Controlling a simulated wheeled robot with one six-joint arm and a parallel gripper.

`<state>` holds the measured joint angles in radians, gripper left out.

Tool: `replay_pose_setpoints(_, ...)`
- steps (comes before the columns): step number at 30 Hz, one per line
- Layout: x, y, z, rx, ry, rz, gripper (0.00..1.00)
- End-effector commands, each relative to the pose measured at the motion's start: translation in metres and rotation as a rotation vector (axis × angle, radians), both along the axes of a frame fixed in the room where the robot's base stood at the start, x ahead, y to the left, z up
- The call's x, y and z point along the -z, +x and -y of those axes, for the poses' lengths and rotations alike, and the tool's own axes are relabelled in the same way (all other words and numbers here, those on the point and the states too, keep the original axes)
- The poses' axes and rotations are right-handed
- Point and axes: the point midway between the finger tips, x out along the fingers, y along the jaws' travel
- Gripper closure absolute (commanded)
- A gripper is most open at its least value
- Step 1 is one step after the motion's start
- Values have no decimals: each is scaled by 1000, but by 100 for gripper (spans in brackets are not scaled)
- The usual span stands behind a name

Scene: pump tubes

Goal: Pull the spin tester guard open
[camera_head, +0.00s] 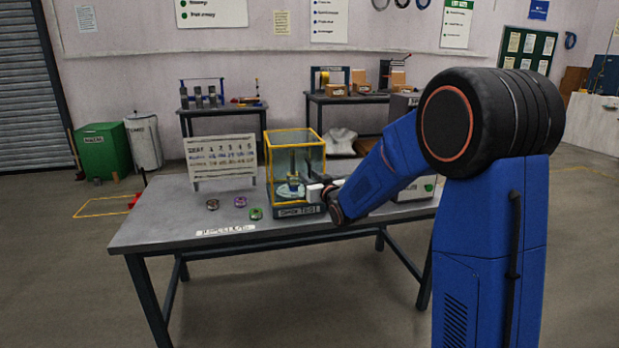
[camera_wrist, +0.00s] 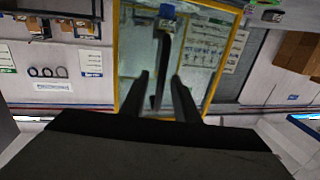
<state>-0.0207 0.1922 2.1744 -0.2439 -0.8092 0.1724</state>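The spin tester stands on the grey table, with a clear guard in a yellow frame (camera_head: 296,140) and a dark label plate (camera_head: 298,211) at its front foot. The guard looks closed in the head view. My gripper (camera_head: 318,191) is at the lower right front of the tester. In the wrist view, the yellow-framed clear panel (camera_wrist: 132,45) fills the middle. A dark upright bar (camera_wrist: 163,60), which looks like the guard's handle, lies between my two fingers (camera_wrist: 160,95). The fingers are apart with gaps showing on both sides of the bar. In the head view, my wrist partly hides this contact area.
On the table (camera_head: 155,222), left of the tester, stand a white chart board (camera_head: 221,158) and three small rings: brown (camera_head: 212,204), purple (camera_head: 240,201) and green (camera_head: 256,213). A grey box (camera_head: 415,188) is behind my arm on the right. The front left tabletop is mostly clear.

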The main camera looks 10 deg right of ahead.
Motion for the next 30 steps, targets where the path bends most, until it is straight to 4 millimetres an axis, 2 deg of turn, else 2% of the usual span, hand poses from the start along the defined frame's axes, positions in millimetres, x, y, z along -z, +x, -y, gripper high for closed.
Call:
replay_pose_setpoints(5,0,0,0,0,0,0,74)
replay_pose_setpoints(8,0,0,0,0,0,0,98)
replay_pose_setpoints(9,0,0,0,0,0,0,100)
replay_pose_setpoints(19,0,0,8,1,0,0,100)
replay_pose_setpoints(23,0,0,26,4,-1,1,100)
replay_pose_setpoints(30,0,0,83,6,-1,2,100)
